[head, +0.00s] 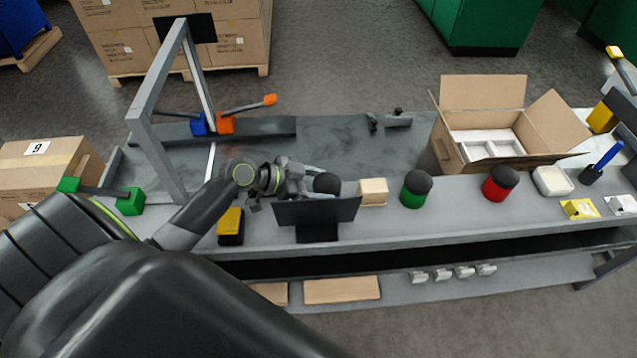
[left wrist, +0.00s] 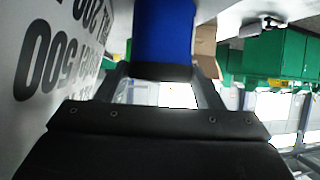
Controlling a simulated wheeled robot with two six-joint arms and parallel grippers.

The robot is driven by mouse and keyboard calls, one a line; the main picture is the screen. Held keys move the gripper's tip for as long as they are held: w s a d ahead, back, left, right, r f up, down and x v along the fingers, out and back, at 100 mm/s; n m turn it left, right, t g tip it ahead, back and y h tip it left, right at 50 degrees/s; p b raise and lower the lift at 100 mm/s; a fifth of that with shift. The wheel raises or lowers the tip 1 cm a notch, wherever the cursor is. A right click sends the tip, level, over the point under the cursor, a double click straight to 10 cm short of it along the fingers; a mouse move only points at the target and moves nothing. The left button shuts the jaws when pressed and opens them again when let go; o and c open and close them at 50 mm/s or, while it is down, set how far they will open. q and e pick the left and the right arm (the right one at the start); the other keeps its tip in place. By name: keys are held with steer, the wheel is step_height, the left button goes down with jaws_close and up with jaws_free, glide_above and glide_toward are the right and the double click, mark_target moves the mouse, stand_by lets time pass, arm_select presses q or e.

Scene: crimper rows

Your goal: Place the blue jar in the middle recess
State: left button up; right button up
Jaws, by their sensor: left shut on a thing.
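My left gripper (head: 305,181) is over the bench behind a dark screen, shut on the blue jar. In the left wrist view the blue jar (left wrist: 164,30) has its black lid (left wrist: 162,71) between the two fingers. In the head view only the jar's dark lid (head: 327,183) shows clearly; the screen and gripper hide its body, so I cannot tell whether it touches the bench. An open cardboard box (head: 455,160) to the right holds a white insert (head: 487,143) with recesses. Its near wall hides part of them, and I cannot make out the middle one clearly. My right gripper is not in view.
The dark screen (head: 317,211) stands in front of the gripper. A wooden block (head: 373,191), green jar (head: 415,192) and red jar (head: 499,185) stand along the bench to the right. A grey frame (head: 158,125) rises at left. The bench's back middle is fairly clear.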

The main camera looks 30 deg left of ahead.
arm_select(q)
steer(key=shift+r, duration=0.1)
steer(key=o, duration=1.4)
steer(key=shift+o, duration=0.2)
